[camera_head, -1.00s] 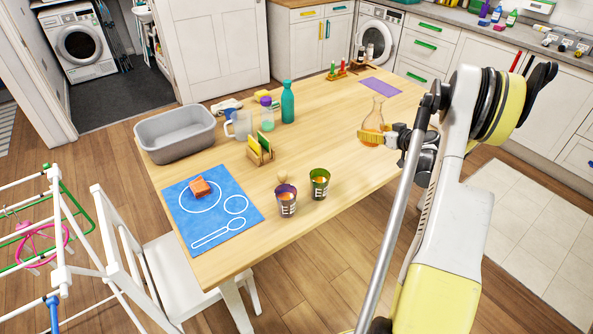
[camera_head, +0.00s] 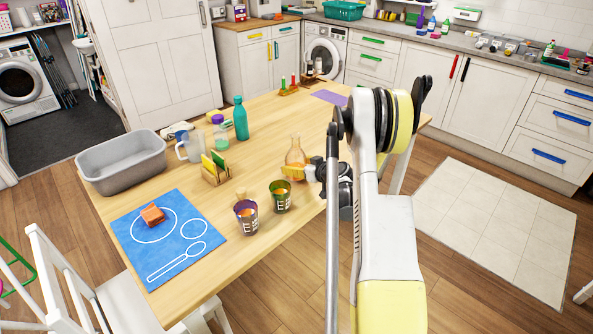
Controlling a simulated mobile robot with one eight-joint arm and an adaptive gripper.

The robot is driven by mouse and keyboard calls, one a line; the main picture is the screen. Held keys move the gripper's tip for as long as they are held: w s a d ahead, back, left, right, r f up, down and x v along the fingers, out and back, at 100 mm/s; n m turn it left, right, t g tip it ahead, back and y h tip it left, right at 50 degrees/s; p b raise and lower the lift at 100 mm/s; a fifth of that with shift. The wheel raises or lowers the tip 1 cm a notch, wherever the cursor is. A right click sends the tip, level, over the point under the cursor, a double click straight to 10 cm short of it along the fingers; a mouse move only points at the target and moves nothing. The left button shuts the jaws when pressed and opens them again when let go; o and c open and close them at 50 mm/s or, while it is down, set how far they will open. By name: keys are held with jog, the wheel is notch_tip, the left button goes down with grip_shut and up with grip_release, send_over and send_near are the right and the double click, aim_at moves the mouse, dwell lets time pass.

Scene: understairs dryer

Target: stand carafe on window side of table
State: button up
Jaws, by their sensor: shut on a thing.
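The carafe (camera_head: 295,152) is a clear glass flask with a narrow neck and an orange-tinted lower part. It looks upright over the right edge of the wooden table (camera_head: 270,135). My gripper (camera_head: 293,172) comes from the right and is shut on the carafe low on its body, with yellow fingers across it. The fingers hide part of the carafe's base, so I cannot tell whether it touches the tabletop. No window shows in this view.
A green-rimmed cup (camera_head: 281,197) and a purple-rimmed cup (camera_head: 246,217) stand close in front of the carafe. A card holder (camera_head: 215,172), teal bottle (camera_head: 240,118), jug (camera_head: 190,147), grey tub (camera_head: 122,163) and blue mat (camera_head: 168,237) occupy the left. Bare wood lies behind the carafe, before the purple mat (camera_head: 329,97).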

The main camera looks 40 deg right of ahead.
jog(key=shift+f, duration=0.3)
jog(key=shift+f, duration=0.2)
jog(key=o, duration=1.4)
jog(key=shift+o, duration=0.2)
jog(key=shift+r, duration=0.1)
